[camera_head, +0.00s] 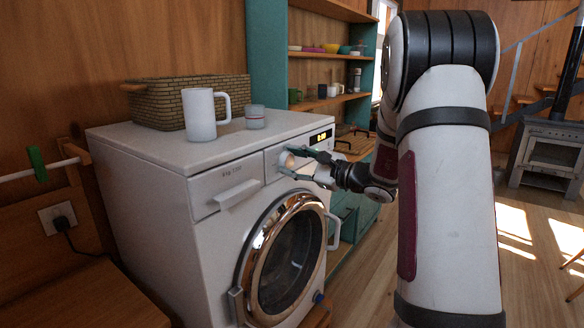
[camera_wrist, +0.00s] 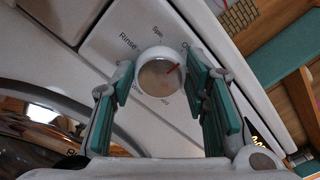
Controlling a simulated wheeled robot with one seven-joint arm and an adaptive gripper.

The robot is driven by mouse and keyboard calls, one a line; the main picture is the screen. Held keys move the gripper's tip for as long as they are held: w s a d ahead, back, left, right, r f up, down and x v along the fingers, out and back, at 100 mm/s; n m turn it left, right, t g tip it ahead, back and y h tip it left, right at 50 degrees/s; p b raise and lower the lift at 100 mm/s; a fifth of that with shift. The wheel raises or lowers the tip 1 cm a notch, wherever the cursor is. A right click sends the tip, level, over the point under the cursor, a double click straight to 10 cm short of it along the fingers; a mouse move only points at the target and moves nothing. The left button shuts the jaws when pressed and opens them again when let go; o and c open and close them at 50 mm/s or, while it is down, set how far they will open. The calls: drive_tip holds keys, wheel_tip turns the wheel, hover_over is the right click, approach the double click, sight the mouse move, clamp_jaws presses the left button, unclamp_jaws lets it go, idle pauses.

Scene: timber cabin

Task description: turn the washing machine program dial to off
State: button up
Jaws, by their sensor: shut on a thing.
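The white washing machine (camera_head: 220,180) stands against the timber wall, its round door (camera_head: 285,255) closed. Its program dial (camera_wrist: 160,74) is a round knob with a pale brownish face and a red pointer mark, which points to the upper right in the wrist view. Around it I read "Rinse" and "Spin"; a label starting with "O" is partly covered by a finger. My gripper (camera_head: 296,163) is at the control panel, its green-padded fingers on either side of the dial and shut on it. The dial also shows in the head view (camera_head: 288,160), partly hidden by the fingers.
A white mug (camera_head: 201,115), a small grey cup (camera_head: 255,117) and a woven basket (camera_head: 185,102) stand on the machine top. A lit display (camera_head: 321,137) is right of the dial. The drawer handle (camera_head: 238,194) juts out at left. Teal shelves (camera_head: 268,75) stand behind.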

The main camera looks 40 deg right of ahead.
idle(0.4)
drive_tip(key=o, duration=1.1)
drive_tip(key=v, duration=1.2)
